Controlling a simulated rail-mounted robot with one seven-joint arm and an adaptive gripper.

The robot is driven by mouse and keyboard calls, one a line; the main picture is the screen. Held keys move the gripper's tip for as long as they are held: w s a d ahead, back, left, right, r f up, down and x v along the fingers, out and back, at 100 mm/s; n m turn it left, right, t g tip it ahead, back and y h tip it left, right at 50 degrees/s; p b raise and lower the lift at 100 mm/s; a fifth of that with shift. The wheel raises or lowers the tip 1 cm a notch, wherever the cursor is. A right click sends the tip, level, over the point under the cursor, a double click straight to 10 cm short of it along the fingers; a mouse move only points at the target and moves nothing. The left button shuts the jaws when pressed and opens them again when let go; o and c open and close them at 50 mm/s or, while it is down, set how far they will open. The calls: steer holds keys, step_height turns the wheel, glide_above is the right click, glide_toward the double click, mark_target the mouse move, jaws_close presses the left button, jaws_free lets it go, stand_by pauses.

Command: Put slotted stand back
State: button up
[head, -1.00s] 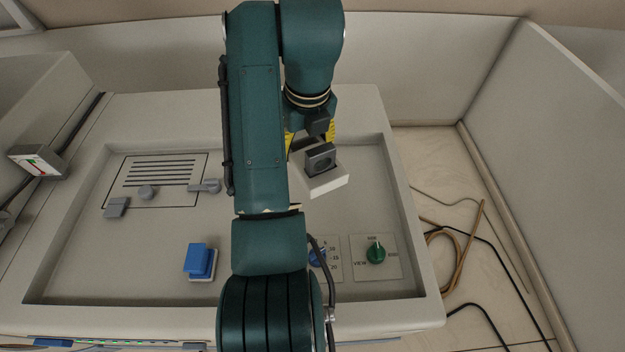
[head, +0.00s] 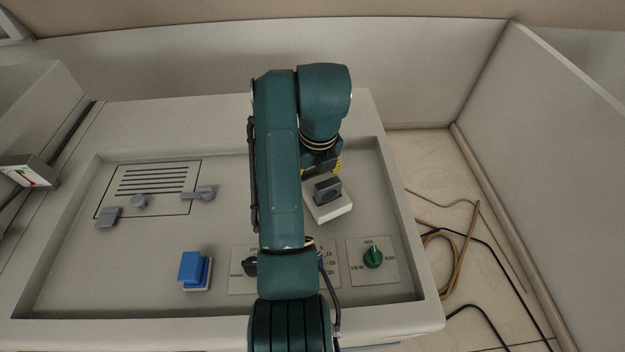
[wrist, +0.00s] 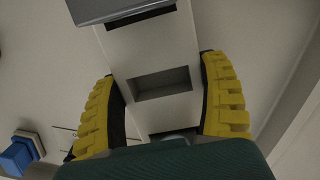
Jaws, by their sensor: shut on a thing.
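The slotted stand (head: 332,209) is a white block at the right side of the recessed panel in the head view. In the wrist view, the stand (wrist: 122,62) shows a rectangular slot and another dark opening, with the grey block (wrist: 125,8) at the top edge. My gripper (head: 322,168) has its yellow ribbed fingers on both sides of the stand, and is shut on it. The fingers also show in the wrist view (wrist: 165,95). I cannot tell whether the stand touches the panel.
A blue block on a white base (head: 193,270) stands at the front left. A black-outlined plate with slits (head: 150,182) and several grey pieces lies behind it. A green knob (head: 373,257) is at the front right. My arm hides part of the dial plate (head: 242,282).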

steer(key=shift+f, duration=1.05)
steer(key=shift+f, duration=0.15)
